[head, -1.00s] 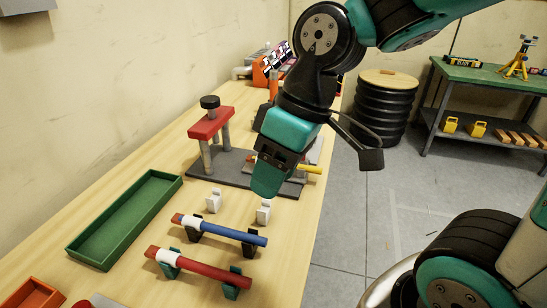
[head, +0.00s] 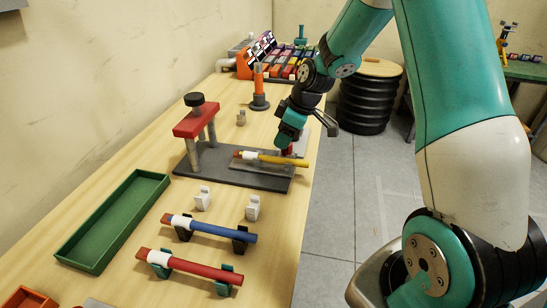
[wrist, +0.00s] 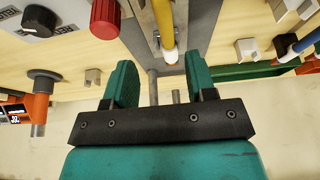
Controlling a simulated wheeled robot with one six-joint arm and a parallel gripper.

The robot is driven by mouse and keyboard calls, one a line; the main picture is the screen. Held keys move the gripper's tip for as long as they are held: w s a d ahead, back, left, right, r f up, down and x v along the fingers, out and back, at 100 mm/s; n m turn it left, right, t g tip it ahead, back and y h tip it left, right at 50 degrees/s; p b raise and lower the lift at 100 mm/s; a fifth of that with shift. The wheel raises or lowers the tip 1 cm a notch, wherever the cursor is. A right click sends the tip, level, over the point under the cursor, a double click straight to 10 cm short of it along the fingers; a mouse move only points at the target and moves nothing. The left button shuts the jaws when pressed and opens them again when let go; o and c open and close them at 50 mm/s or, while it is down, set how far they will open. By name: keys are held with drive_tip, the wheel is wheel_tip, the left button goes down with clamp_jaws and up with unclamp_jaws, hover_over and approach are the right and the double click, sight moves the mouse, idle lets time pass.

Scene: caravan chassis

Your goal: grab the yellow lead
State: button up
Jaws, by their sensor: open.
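The yellow lead (head: 285,159) has a white sleeve and an orange tip near its left end. It lies across the dark grey base plate (head: 190,162) of the red-topped stand (head: 197,122). In the wrist view the yellow lead (wrist: 164,22) is at the top middle, beyond my fingertips. My gripper (head: 286,143) is just on the far side of the lead in the head view, seemingly above it. In the wrist view my gripper's fingers (wrist: 160,75) are apart, with no lead between them. I cannot tell its exact height over the lead.
A blue lead (head: 220,229) and a red lead (head: 200,268) rest on paired holders in front. Two white holders (head: 203,197) stand empty. A green tray (head: 115,215) is at left. A grey box with a red knob (wrist: 105,17) is close beside my fingers.

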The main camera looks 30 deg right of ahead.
sight(275, 157)
drive_tip(key=shift+x, duration=0.75)
drive_tip(key=p+x, duration=0.1)
drive_tip(key=x, duration=0.1)
drive_tip(key=s+x, duration=0.1)
drive_tip(key=x, duration=0.1)
drive_tip(key=shift+a+f+p, duration=0.15)
drive_tip(key=shift+f+p, duration=0.05)
drive_tip(key=shift+p, duration=0.2)
drive_tip(key=shift+w+a+f, duration=0.1)
drive_tip(key=shift+w+f, duration=0.1)
drive_tip(key=shift+f, duration=0.3)
clamp_jaws()
